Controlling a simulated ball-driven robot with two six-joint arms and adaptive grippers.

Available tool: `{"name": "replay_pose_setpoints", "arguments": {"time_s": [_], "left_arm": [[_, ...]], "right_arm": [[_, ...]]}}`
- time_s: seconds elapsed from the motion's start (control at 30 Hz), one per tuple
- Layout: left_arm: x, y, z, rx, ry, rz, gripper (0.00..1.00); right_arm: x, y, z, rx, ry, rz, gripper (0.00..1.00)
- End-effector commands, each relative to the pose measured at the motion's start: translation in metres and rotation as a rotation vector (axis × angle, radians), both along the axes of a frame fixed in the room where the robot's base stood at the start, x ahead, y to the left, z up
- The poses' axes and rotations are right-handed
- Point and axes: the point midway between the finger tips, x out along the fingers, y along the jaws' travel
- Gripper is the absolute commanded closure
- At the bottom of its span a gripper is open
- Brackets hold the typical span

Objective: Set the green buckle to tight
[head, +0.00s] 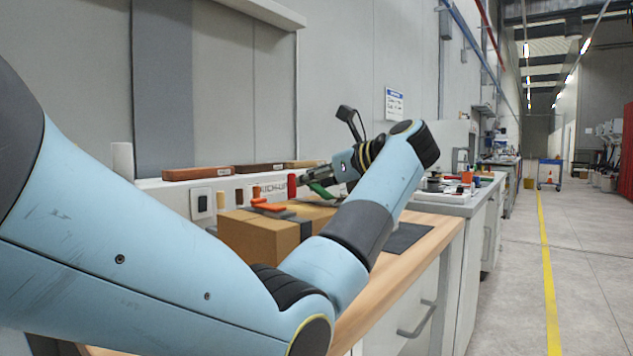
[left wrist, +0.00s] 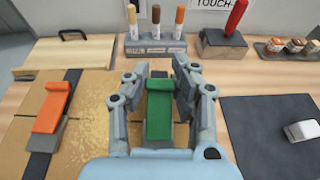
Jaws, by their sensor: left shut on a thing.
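The green buckle (left wrist: 159,112) sits on a dark strap at the right part of the cardboard box (left wrist: 98,110). In the left wrist view it lies between the two fingers of my left gripper (left wrist: 161,92), which is shut on it. In the head view the green buckle (head: 321,190) shows as a tilted green lever beside my left gripper (head: 308,180). The gripper hides part of the buckle, and I cannot tell its exact angle. My right gripper is in neither view.
An orange buckle (left wrist: 51,107) sits on another strap at the left of the box. Behind are a rack of markers (left wrist: 155,44), a red-handled tool (left wrist: 235,17) and small jars (left wrist: 292,46). A dark mat (left wrist: 270,125) with a pale block (left wrist: 302,131) lies at the right.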

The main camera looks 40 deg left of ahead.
Motion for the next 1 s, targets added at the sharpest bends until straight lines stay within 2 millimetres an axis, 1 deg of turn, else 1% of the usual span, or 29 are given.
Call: {"name": "replay_pose_setpoints", "arguments": {"time_s": [0.03,0.2,0.53,0.57,0.73,0.77,1.0], "left_arm": [[0.0002,0.0033,-0.0044,-0.049,-0.004,0.002,1.0],[0.0002,0.0058,-0.01,-0.175,-0.007,-0.001,1.0],[-0.0001,0.0056,-0.0099,-0.195,-0.005,-0.002,1.0],[-0.0001,0.0056,-0.0099,-0.195,-0.005,-0.002,0.74],[-0.0001,0.0057,-0.0096,-0.194,-0.006,-0.002,0.51],[-0.0001,0.0057,-0.0096,-0.193,-0.006,-0.002,0.48],[-0.0001,0.0055,-0.0094,-0.193,-0.007,-0.001,0.48]], "right_arm": [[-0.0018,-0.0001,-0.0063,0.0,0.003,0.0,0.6],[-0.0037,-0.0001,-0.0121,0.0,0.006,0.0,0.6],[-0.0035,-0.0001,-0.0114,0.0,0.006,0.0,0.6],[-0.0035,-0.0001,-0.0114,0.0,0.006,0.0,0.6],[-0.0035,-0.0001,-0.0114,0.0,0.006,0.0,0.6],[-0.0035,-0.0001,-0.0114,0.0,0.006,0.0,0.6],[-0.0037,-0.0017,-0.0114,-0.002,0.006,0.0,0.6]]}}
